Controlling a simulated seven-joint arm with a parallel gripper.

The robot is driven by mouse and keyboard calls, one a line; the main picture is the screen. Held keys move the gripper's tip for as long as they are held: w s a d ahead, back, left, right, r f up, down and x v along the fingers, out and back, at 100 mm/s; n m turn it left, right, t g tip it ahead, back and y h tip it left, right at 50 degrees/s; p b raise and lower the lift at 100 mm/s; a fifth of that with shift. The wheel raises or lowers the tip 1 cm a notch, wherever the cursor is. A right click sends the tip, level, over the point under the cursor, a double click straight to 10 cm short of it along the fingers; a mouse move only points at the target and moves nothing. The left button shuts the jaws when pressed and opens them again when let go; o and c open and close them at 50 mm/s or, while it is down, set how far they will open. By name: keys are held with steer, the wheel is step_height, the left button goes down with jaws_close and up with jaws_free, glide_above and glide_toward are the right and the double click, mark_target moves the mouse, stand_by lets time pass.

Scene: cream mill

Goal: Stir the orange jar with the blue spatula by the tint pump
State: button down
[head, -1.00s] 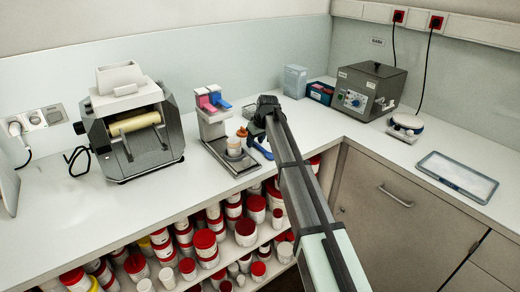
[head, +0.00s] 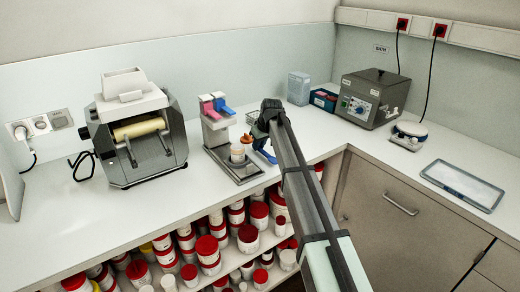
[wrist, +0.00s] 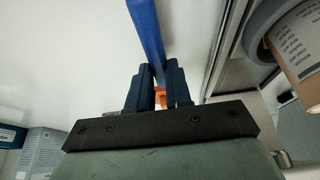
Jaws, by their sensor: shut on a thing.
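The blue spatula (head: 266,156) is in my gripper (head: 262,132), to the right of the tint pump (head: 215,122). In the wrist view its long blue shaft (wrist: 147,30) runs up from between the dark fingers of my gripper (wrist: 159,82). A small pale jar (head: 237,154) stands on the pump's base. In the wrist view a jar with a printed label and an orange-tan band (wrist: 302,45) shows at the upper right, apart from the fingers. A small orange piece (wrist: 160,97) shows between the fingers; what it belongs to is unclear.
A roller mill (head: 135,130) stands at the left. A grey box machine (head: 372,98), a small scale (head: 409,135) and a clear tray (head: 460,185) are at the right. Shelves of red-lidded jars (head: 208,248) lie below the counter. The counter between mill and pump is clear.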

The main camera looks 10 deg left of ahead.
mark_target(260, 148)
step_height(260, 148, up, 8)
steer(key=s+d+f+m+t+h, duration=0.1)
steer(key=s+d+f+m+t, duration=0.2)
steer(key=s+d+f, duration=0.6)
steer(key=s+d+f+m+t+h, duration=0.2)
steer(key=s+d+f+m+t, duration=0.15)
steer(key=s+d, duration=1.15)
steer(key=w+a+r+n+g+y, duration=0.1)
steer(key=w+a+r+n+y, duration=0.35)
steer(key=a+r, duration=0.55)
steer(key=w+a+r+n+g+y, duration=0.25)
steer(key=a+r+n+y, duration=0.4)
steer(key=a, duration=0.55)
steer(key=w+a+r+n+g+y, duration=0.1)
steer(key=w+a+r+n+y, duration=0.35)
steer(key=a+r, duration=0.55)
step_height(260, 148, down, 9)
steer(key=a, duration=0.1)
steer(key=shift+s+a+y, duration=0.15)
steer(key=shift+s+y, duration=0.2)
steer(key=shift+s, duration=0.05)
steer(key=shift+s+f, duration=0.1)
steer(key=shift+f, duration=0.1)
